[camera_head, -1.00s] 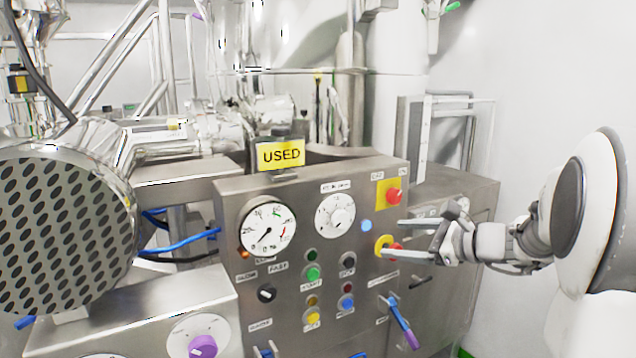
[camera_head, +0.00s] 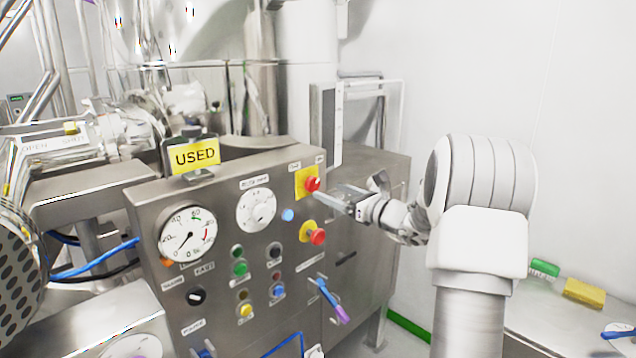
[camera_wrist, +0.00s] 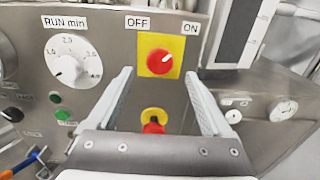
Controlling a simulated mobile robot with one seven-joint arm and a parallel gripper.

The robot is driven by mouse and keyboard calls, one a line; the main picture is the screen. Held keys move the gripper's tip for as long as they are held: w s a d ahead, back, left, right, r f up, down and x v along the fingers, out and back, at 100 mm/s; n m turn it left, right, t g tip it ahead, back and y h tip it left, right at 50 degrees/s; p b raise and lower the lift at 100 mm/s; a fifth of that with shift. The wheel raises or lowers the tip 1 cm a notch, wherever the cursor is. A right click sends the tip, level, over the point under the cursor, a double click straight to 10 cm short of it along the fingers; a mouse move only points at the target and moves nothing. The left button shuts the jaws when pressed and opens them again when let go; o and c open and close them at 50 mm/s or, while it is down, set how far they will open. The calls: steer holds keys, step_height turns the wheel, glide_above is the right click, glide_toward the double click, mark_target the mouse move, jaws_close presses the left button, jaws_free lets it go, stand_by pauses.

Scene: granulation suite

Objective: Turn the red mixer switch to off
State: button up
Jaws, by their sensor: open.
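The red mixer switch (camera_head: 313,184) is a round red knob on a yellow square plate at the upper right of the steel control panel (camera_head: 140,215). In the wrist view the red switch (camera_wrist: 158,61) sits between labels OFF at its upper left and ON at its upper right. A white mark on the knob points to the upper right, towards ON. My gripper (camera_head: 335,201) is at the panel's right side, close to the switch. In the wrist view my gripper (camera_wrist: 160,85) is open, one finger on each side of the knob, with nothing between them held.
A red mushroom button (camera_head: 318,237) on a yellow ring sits just below the switch. A white RUN min dial (camera_head: 256,212) is to the left. A blue-purple lever (camera_head: 333,302) sticks out lower down. A yellow USED sign (camera_head: 196,156) stands on top.

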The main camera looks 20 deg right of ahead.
mark_target(315, 185)
steer(key=p+x, duration=0.1)
steer(key=x, duration=0.4)
steer(key=shift+w+a, duration=0.15)
steer(key=shift+w, duration=0.2)
jaws_close()
